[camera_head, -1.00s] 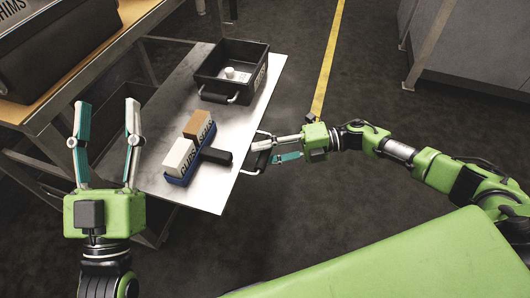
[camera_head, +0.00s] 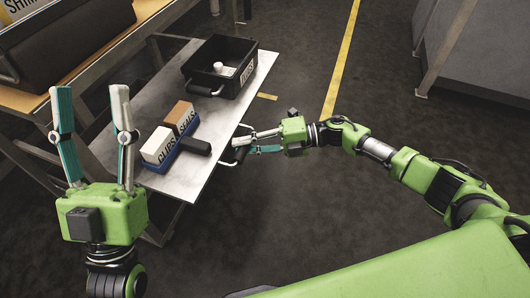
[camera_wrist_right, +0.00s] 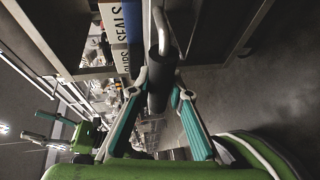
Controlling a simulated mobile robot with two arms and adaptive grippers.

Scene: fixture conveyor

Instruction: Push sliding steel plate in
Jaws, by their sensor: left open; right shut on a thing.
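The sliding steel plate (camera_head: 215,150) is a pale metal sheet that extends out from beside the wooden bench in the head view. A dark bar handle (camera_head: 238,148) is on its right edge, and the handle also shows in the right wrist view (camera_wrist_right: 157,92). My right gripper (camera_head: 243,144) is shut on this handle, with its teal fingers on both sides of it in the right wrist view. My left gripper (camera_head: 91,94) is open and empty, fingers pointing up, left of the plate. Part of the plate's far left side is hidden by the bench frame.
On the plate stand a black bin (camera_head: 228,82) with a white item inside and a blue caddy (camera_head: 180,150) with "CLIPS" and "SEALS" blocks. A wooden bench (camera_head: 60,95) with a dark case (camera_head: 70,40) is at left. Dark floor (camera_head: 330,200) with a yellow line is free at right.

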